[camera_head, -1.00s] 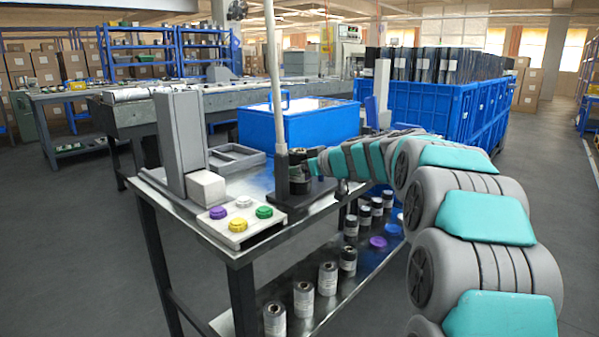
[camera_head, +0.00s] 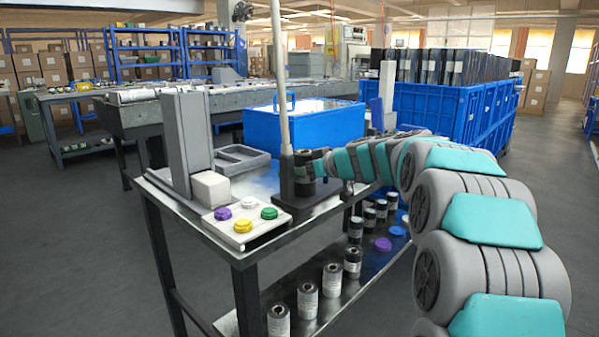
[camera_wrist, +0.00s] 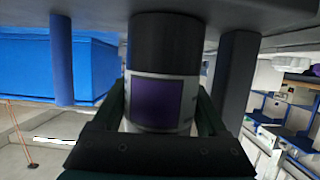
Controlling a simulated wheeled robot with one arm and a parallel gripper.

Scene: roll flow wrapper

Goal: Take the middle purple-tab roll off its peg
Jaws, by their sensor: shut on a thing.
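The purple-tab roll (camera_wrist: 158,103) fills the middle of the wrist view. It is dark at one end and has a white label band with a purple square facing me. My gripper (camera_wrist: 160,122) has a finger on each side of it and is shut on it. The roll's dark end meets a grey surface at the top of that view; whether a peg is inside it is hidden. In the head view my gripper (camera_head: 312,167) is at the dark stand with the tall pale pole (camera_head: 281,90), and the roll there is small and mostly hidden.
The metal table (camera_head: 190,208) carries a button panel (camera_head: 232,238) with coloured caps, a white block (camera_head: 210,189) and a grey tray (camera_head: 240,160). A blue bin (camera_head: 300,127) stands behind. Several rolls (camera_head: 307,300) stand on the lower shelf. Posts flank the held roll in the wrist view.

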